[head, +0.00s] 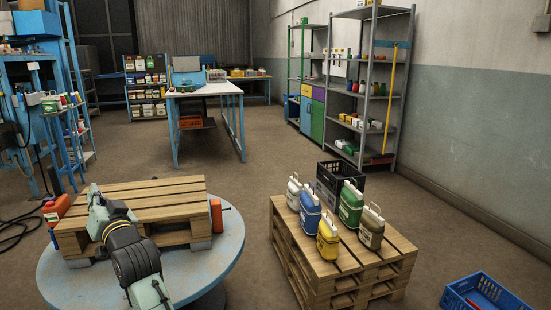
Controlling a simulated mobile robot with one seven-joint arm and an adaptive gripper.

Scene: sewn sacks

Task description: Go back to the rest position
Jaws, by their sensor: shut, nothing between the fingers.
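My arm, with pale green and black links, rises from the bottom left of the head view and reaches over a wooden pallet (165,200) on a round blue table (226,262). I cannot make out my gripper or its fingers in this view. Several upright sacks with pale handle-like tops stand on a second, stacked pallet (325,273) to the right: white (293,194), blue (310,214), green (350,206), yellow (327,241) and olive (371,230). My arm is well to the left of them.
An orange container (55,209) stands at the left pallet's side, and an orange-red cylinder (216,215) at its right. A black crate (341,177) stands behind the sacks. A blue crate (484,298) is at bottom right. Floor between table and stacked pallet is clear.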

